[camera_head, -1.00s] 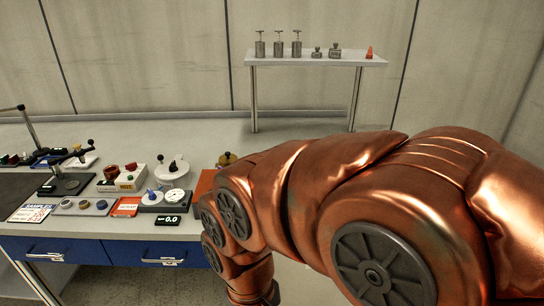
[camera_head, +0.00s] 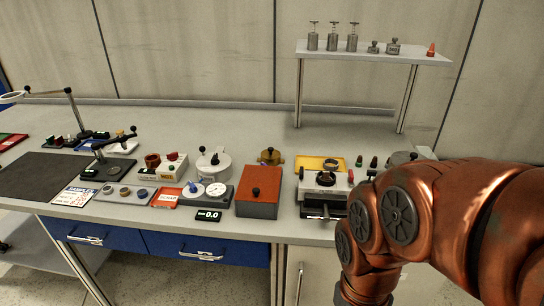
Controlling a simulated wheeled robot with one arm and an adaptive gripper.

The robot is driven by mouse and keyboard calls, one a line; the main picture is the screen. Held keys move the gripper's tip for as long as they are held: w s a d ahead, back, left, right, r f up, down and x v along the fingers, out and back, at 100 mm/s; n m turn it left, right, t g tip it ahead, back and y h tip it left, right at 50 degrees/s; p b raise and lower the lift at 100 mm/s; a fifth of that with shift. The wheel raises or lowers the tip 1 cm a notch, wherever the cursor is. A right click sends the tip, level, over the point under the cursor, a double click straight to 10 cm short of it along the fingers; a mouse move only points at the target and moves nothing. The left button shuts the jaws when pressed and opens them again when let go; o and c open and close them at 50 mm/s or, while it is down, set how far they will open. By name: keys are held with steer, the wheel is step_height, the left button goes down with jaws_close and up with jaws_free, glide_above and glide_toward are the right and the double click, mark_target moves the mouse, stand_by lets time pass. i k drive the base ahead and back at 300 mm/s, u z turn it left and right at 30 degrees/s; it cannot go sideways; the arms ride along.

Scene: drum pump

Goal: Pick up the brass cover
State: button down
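A brass-coloured round piece with a dark knob (camera_head: 270,157), which looks like the brass cover, sits on the grey bench (camera_head: 226,124). It stands behind an orange-brown box with a black knob (camera_head: 258,192) and to the left of a yellow tray (camera_head: 318,164). Nothing touches it from above. My copper arm fills the right side and bends down past the bench's front edge. My gripper is out of the picture below.
A black-and-white device (camera_head: 325,187) stands right of the box. A white lidded pot (camera_head: 213,163), a dial unit (camera_head: 208,191) and small rings lie to the left. A raised shelf (camera_head: 375,52) with metal weights stands behind. The bench behind the brass piece is clear.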

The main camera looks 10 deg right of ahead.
mark_target(270, 156)
steer(key=z, duration=0.05)
steer(key=k, duration=0.6)
steer(key=u, duration=0.75)
steer(key=i, duration=0.75)
steer(key=u, duration=0.5)
steer(key=i, duration=0.85)
steer(key=z, duration=0.45)
steer(key=i, duration=0.5)
steer(key=z, duration=0.35)
